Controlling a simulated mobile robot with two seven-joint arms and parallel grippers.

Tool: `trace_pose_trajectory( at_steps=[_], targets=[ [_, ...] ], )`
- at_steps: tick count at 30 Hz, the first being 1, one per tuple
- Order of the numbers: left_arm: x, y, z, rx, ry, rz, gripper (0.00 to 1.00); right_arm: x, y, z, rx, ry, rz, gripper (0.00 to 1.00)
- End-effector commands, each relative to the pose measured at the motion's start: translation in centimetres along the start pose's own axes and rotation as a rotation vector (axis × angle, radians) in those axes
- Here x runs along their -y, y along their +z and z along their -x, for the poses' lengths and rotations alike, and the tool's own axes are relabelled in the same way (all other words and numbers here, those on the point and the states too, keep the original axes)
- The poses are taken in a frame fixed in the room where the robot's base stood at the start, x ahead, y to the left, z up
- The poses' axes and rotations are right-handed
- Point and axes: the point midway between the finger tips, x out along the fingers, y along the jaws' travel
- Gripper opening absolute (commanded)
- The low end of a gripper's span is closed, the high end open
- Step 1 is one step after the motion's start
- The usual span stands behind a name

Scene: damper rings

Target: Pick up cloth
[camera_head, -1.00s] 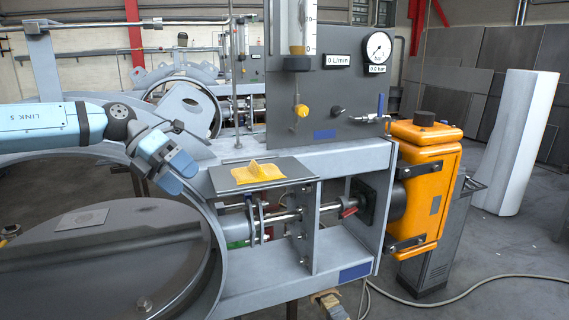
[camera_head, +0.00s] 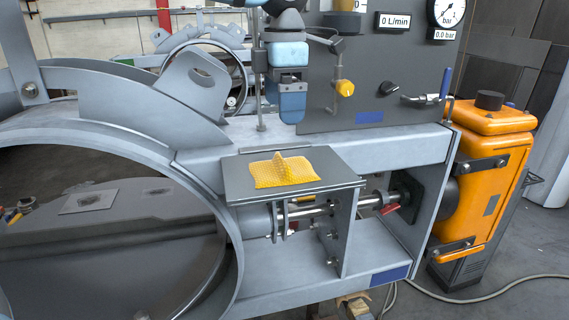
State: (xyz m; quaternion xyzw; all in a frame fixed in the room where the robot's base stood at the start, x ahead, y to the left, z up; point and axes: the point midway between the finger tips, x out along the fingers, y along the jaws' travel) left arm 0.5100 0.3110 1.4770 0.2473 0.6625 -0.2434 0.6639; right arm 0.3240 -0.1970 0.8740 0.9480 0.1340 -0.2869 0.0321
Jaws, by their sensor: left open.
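The yellow cloth (camera_head: 283,172) lies on a flat grey plate (camera_head: 338,178), with a raised fold standing up in its middle. My right gripper is not in view.
A grey panel (camera_head: 420,60) with gauges, a yellow knob (camera_head: 345,88) and a blue-handled valve (camera_head: 446,84) stands behind the plate. A thin upright rod (camera_head: 260,70) is close to the gripper. A large round duct opening (camera_head: 235,270) is at left and an orange actuator (camera_head: 487,185) at right.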

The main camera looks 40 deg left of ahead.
Motion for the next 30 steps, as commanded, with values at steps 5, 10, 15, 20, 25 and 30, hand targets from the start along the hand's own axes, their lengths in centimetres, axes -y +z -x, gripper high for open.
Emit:
trace_pose_trajectory(
  at_steps=[5, 10, 15, 20, 25, 30],
  targets=[
    [0.0, 0.0, -3.3, -0.002, -0.004, 0.000, 1.00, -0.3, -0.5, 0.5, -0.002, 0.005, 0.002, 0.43],
    [0.0, 0.0, -4.7, 0.001, -0.003, 0.002, 1.00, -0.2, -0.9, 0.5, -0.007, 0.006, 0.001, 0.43],
    [0.3, -0.2, -6.2, -0.001, -0.006, 0.000, 1.00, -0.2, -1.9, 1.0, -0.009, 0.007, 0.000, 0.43],
    [0.4, -0.3, -8.8, -0.002, -0.005, 0.002, 1.00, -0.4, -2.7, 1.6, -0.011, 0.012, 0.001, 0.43],
    [0.4, -0.3, -10.0, 0.001, -0.003, 0.003, 1.00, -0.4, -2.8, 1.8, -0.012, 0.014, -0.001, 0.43],
    [0.4, -0.3, -10.1, 0.002, -0.002, 0.003, 1.00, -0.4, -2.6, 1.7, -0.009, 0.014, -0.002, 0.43]
  ],
)
